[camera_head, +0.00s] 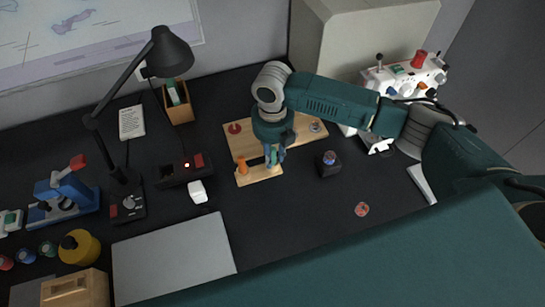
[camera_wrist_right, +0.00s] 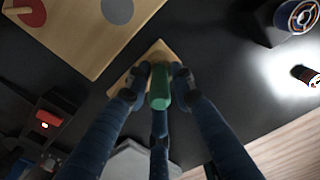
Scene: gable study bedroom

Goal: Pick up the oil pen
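A small green cylinder (camera_wrist_right: 160,85), which I take to be the oil pen, stands over a small wooden stand (camera_head: 262,175) on the dark desk. My right gripper (camera_head: 274,158) points down at the stand. In the right wrist view its blue fingers (camera_wrist_right: 160,80) converge around the green cylinder and look pressed against it. The lower part of the cylinder is hidden by the fingers, and I cannot tell whether it is clear of the stand. My left gripper is out of view.
A wooden board (camera_head: 296,134) with round inlays lies behind the stand. A dark block (camera_head: 328,164) stands to the right, a black box with a red light (camera_head: 181,172) to the left. A grey laptop (camera_head: 172,257) lies at front left.

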